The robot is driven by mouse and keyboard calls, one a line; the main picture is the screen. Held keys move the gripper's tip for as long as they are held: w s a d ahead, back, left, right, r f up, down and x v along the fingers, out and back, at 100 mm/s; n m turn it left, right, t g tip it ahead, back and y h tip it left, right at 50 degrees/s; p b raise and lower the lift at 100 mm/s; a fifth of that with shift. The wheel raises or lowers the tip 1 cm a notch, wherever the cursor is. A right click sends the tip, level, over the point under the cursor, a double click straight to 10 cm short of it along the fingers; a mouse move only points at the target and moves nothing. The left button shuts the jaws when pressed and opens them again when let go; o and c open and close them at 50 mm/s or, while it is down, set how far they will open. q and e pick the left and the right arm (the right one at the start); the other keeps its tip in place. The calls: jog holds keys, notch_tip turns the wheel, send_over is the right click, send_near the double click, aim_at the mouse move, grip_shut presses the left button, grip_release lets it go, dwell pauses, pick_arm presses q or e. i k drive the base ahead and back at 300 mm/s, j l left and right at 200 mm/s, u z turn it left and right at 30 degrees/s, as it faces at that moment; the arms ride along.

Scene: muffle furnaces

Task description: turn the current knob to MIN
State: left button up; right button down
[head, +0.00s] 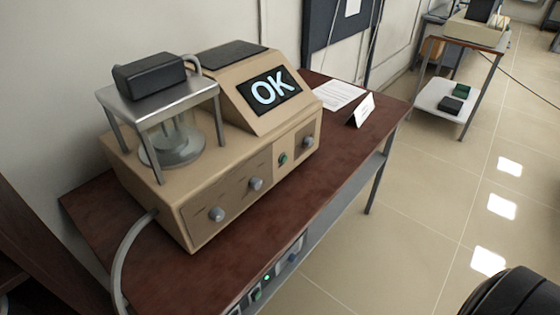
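A beige device (240,205) stands on a dark red-brown table (345,160). Its front panel has two grey knobs, a nearer left knob (216,214) and a middle knob (255,184). A green switch (282,159) and a smaller dark knob (307,142) sit farther right. The labels are too small to read, so I cannot tell which knob is the current knob or where it points. The display (274,89) reads "OK". No gripper is seen at the knobs. Neither gripper can be made out; only a black rounded part, probably of my arm, shows at the bottom right.
A metal stand (160,97) with a black block (150,75) rises over the device's left part. A grey hose (122,250) runs down at its left.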

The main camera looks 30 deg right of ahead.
aim_at(307, 141)
jog(key=l+u, duration=0.4)
jog(key=l, duration=2)
